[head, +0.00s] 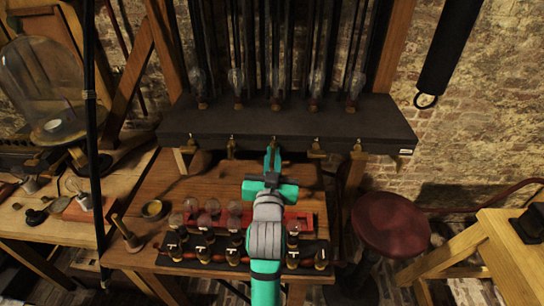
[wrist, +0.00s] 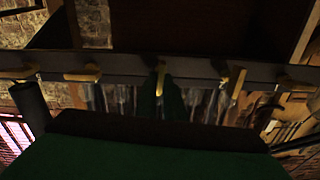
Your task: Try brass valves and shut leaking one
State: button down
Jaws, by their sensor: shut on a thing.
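A row of several brass valves runs along the front edge of a dark shelf (head: 290,118). In the head view the left valve (head: 190,140), second valve (head: 231,146), fourth valve (head: 315,147) and right valve (head: 357,146) are in the open. My green gripper (head: 273,155) is at the middle valve and mostly hides it there. In the wrist view my gripper's fingertips (wrist: 161,88) are shut on the middle valve (wrist: 160,78), whose handle looks upright. Another handle (wrist: 237,83) is slanted; the others lie roughly level. I cannot make out any leak.
Glass bulbs (head: 236,78) with dark tubes stand on the shelf. A red stool (head: 390,225) stands right; a bell jar (head: 40,80) is at left.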

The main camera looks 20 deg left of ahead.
jog(key=m, duration=0.4)
jog(key=shift+w+d+f+m, duration=0.1)
jog(key=shift+d+m, duration=0.05)
jog(key=shift+m, duration=3.05)
jog(key=shift+d+f+m, duration=0.1)
jog(key=shift+m, duration=3.1)
jog(key=c, duration=1.9)
grip_release()
jog(key=shift+o, duration=0.2)
jog(key=shift+f, duration=0.1)
